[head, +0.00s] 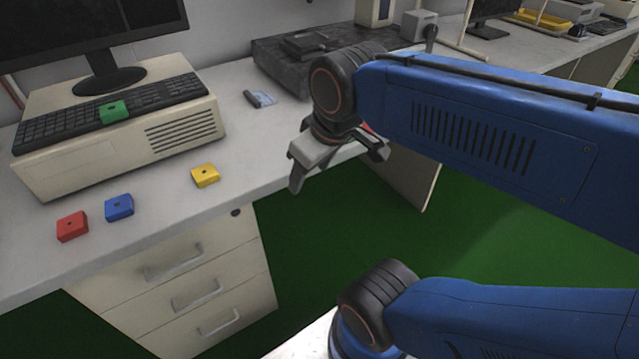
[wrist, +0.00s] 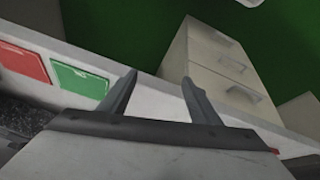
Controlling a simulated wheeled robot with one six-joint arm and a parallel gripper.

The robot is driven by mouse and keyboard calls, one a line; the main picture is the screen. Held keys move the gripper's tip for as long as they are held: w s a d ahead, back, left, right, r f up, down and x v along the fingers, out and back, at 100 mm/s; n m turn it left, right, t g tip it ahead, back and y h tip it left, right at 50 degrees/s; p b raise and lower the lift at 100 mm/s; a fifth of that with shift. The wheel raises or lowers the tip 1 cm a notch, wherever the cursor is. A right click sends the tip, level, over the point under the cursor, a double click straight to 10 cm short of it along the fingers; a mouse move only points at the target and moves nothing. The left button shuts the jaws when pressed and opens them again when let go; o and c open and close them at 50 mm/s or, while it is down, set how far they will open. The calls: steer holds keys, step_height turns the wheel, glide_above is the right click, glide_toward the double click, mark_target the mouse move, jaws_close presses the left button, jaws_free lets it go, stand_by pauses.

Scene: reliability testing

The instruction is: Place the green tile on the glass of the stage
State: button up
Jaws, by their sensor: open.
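The green tile (head: 114,111) lies on the dark keyboard at the left in the head view, with a small dark spot on its top. My gripper (head: 338,172) is open and empty, pointing down near the desk's front edge, far to the right of the tile. In the wrist view its two fingers (wrist: 158,80) stand apart with nothing between them. A small pale-blue, glass-like plate with a dark grey part (head: 262,99) lies on the desk left of my gripper; I cannot tell whether it is the stage. The green tile is not in the wrist view.
Red (head: 72,227), blue (head: 119,207) and yellow (head: 205,175) tiles lie on the desk before the beige computer case (head: 180,133). A dark speckled slab (head: 275,62) stands behind my gripper. Red (wrist: 25,62) and green (wrist: 80,81) panels show in the wrist view. Drawers (head: 185,285) stand below.

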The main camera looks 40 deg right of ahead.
steer(key=shift+o, duration=0.5)
steer(key=s+f+m, duration=0.2)
steer(key=shift+d+f+m, duration=0.3)
steer(key=shift+d, duration=0.1)
steer(key=w+a+r+m+g+y, duration=0.2)
steer(key=w+a+r+m, duration=0.8)
steer(key=w+r, duration=0.55)
steer(key=w+a+r+m+g+y, duration=0.25)
steer(key=w+a+r+m, duration=0.55)
steer(key=w+a+r, duration=0.6)
glide_toward(117, 106)
steer(key=x, duration=0.2)
steer(key=shift+s+a+f, duration=0.25)
steer(key=shift+a, duration=0.05)
steer(key=shift+w+x, duration=0.2)
steer(key=shift+x, duration=2.45)
steer(key=shift+d, duration=0.2)
steer(key=c, duration=1.2)
